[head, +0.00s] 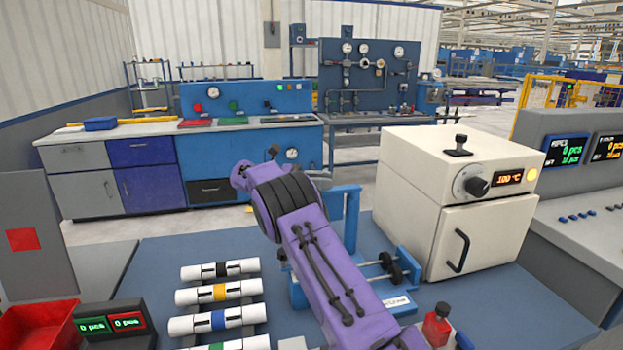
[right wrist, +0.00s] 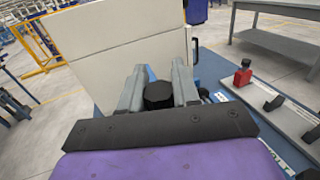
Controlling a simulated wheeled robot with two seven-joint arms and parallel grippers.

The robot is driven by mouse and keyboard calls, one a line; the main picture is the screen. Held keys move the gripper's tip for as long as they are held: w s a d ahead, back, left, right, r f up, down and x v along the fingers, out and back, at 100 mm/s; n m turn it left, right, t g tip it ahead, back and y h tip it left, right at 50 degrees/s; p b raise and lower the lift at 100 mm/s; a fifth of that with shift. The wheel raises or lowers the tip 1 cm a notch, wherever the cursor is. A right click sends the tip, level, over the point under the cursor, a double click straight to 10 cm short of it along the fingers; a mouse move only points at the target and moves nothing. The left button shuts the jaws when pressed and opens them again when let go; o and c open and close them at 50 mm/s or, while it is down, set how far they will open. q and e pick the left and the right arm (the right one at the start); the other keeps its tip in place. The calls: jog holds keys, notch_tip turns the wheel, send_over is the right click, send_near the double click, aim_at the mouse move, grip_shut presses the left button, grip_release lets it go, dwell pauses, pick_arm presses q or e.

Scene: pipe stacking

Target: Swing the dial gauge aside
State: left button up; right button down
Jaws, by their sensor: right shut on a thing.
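My right gripper (right wrist: 160,76) is shut on a black round piece (right wrist: 158,95), seen between its two grey fingers in the right wrist view. I take this to be part of the dial gauge, but its face does not show there. In the head view my right gripper (head: 319,178) is beside the upright of the blue stand (head: 350,215), partly hidden by my purple arm. A small white-faced dial (head: 292,154) shows just above it; I cannot tell if it belongs to the held piece. My left gripper is not in view.
A cream oven (head: 460,200) stands right of the stand. White pipes with coloured bands (head: 220,293) lie at the left of the blue table. A red bottle (head: 437,325), a red bin (head: 40,328) and a counter display (head: 112,324) are near the front.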

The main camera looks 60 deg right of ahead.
jog(key=shift+f, duration=0.1)
dwell(0.3)
jog(key=c, duration=0.9)
grip_release()
jog(key=shift+o, duration=0.2)
jog(key=shift+w+d, duration=0.1)
